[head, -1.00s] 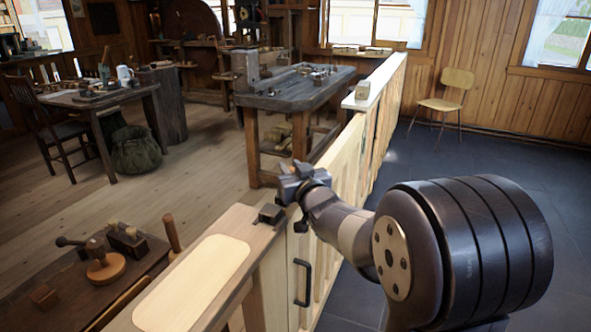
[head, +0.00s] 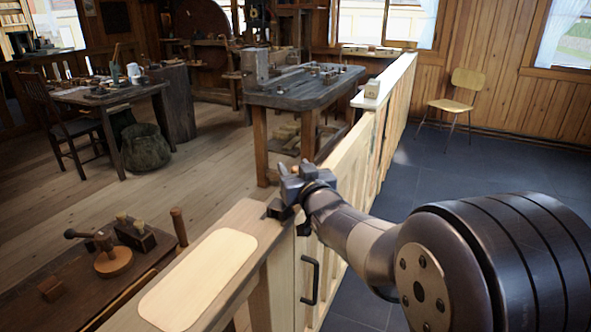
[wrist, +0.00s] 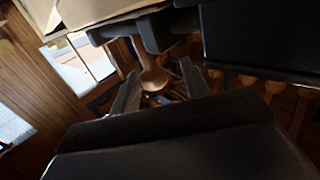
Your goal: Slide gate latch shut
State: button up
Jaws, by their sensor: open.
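The gate's dark metal latch piece (head: 279,210) sits on top of the rail end, beside the pale gate (head: 345,165). My gripper (head: 297,169) is just above and behind that piece, at the gate's near top corner, and partly hides it. In the wrist view, my gripper's two fingers (wrist: 158,90) are apart. A turned wooden knob (wrist: 151,76) below a dark bar (wrist: 150,30) shows between or just beyond them. I cannot tell whether a finger touches it. How far the bolt is slid is hidden.
A black pull handle (head: 310,280) is on the gate's front. The wooden counter (head: 240,222) with a pale inset runs to the near left. A small block (head: 372,88) stands on the far rail. A workbench (head: 300,88) is behind the gate; the dark floor at right is open.

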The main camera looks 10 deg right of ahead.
jog(key=s+d, duration=0.1)
jog(key=s, duration=0.9)
jog(key=shift+s+d, duration=0.35)
jog(key=w, duration=0.3)
jog(key=w+a, duration=0.1)
jog(key=w, duration=0.6)
jog(key=shift+w+a, duration=0.25)
jog(key=shift+w+d, duration=0.1)
jog(key=shift+w, duration=0.25)
